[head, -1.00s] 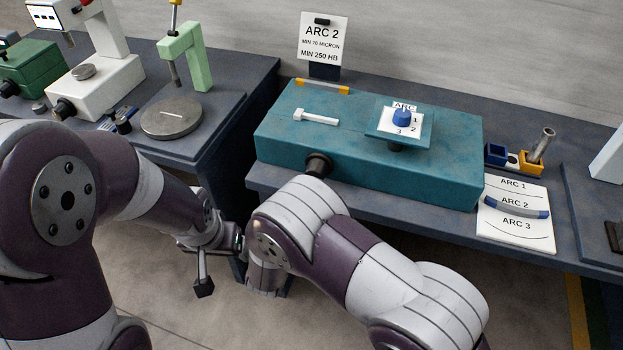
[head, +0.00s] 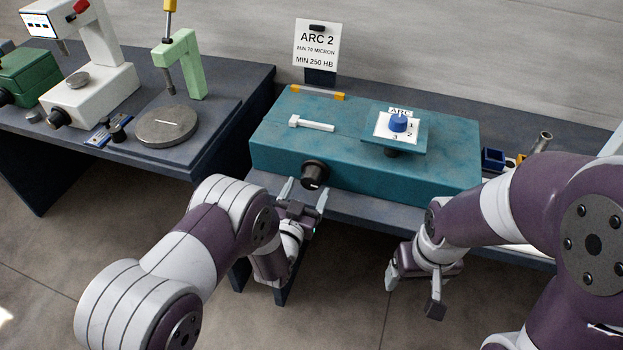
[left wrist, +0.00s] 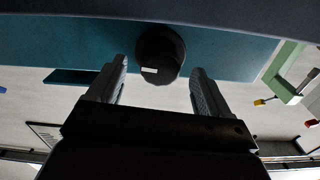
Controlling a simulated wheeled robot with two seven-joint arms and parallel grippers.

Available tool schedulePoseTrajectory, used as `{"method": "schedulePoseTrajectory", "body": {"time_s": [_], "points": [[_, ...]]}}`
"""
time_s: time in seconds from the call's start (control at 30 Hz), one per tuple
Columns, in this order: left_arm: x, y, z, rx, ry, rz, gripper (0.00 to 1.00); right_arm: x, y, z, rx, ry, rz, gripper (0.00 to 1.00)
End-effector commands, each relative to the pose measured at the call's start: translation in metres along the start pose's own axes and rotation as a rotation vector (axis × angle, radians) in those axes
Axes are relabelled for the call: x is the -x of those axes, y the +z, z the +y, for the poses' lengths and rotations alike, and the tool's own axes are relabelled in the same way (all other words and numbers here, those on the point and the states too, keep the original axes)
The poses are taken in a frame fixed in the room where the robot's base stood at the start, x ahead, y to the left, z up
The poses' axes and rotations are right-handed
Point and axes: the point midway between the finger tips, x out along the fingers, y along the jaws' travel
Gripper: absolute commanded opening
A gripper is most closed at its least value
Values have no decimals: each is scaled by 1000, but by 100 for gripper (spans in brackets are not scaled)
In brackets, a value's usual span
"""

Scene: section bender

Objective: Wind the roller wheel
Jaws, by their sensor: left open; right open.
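The roller wheel appears to be the black round knob (head: 314,174) on the front face of the teal bender (head: 285,160). My left gripper (head: 306,191) is open just in front of and below the knob, fingers pointing at it. In the left wrist view the knob (left wrist: 160,54), with a small white mark, shows between the two fingertips (left wrist: 158,66), with a gap on each side. Contact cannot be seen. My right gripper (head: 414,288) is open and empty, low in front of the bench, right of the knob.
The bender carries a white T-shaped handle (head: 312,124) and a blue dial (head: 397,123) marked ARC. An ARC 2 sign (head: 317,45) stands behind. A separate bench (head: 225,125) with instruments stands left. My right arm covers most of the bench's right end.

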Motion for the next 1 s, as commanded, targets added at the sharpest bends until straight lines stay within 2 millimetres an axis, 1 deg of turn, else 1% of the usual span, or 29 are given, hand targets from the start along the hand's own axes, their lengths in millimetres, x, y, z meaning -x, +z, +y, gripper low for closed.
{"method": "schedulePoseTrajectory", "body": {"time_s": [0.03,0.1,0.2,0.3,0.53,0.57,0.6,0.67,0.7,0.73,1.0], "points": [[-11,0,0,0,-1,1,79,1,0,0,0,0,0,79],[-24,0,0,0,-1,0,79,2,0,0,1,0,0,79],[-36,0,-1,0,-1,-1,79,2,0,0,1,-1,0,79],[-42,0,-1,0,-1,-1,79,2,-1,0,1,-1,1,79],[-43,0,0,1,-1,-2,79,2,-1,0,1,-1,1,79],[-42,0,0,1,-1,-2,73,2,-1,0,1,-1,1,79],[-42,0,0,1,-1,-2,60,2,-1,0,1,-1,1,79],[-42,0,0,1,-1,-2,40,2,-1,0,1,-1,1,79],[-42,0,0,1,-1,-2,27,2,-1,0,1,-1,1,79],[-42,0,0,1,-1,-2,24,2,-1,0,1,-1,1,79],[-42,1,0,22,-1,-2,23,0,-1,0,1,-1,1,79]]}}
